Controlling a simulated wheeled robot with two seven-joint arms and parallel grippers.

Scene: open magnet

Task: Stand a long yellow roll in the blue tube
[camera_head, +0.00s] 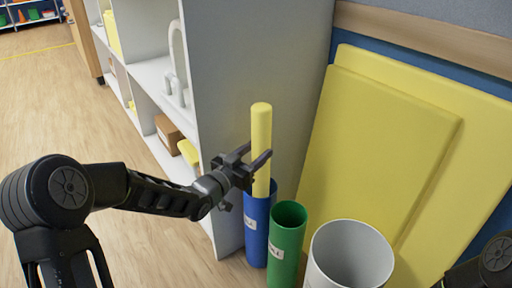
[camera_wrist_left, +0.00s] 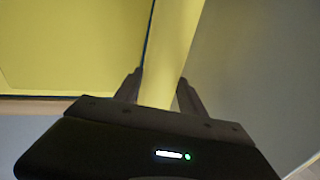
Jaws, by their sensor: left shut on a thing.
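A long yellow roll (camera_head: 261,124) stands upright at the blue tube (camera_head: 257,225) in the head view. Its lower end is inside the tube's mouth, so how deep it reaches is hidden. My left gripper (camera_head: 256,165) is shut on the roll a little above the tube's rim. In the left wrist view the roll (camera_wrist_left: 163,65) passes between the two fingers of the left gripper (camera_wrist_left: 160,92). My right gripper is not in view; only part of my right arm shows at the lower right of the head view.
A green tube (camera_head: 285,250) and a wider white bin (camera_head: 340,270) stand to the right of the blue tube. Large yellow panels (camera_head: 375,140) lean on the wall behind. A grey-white shelf unit (camera_head: 225,70) stands close on the left. The wooden floor (camera_head: 60,110) further left is clear.

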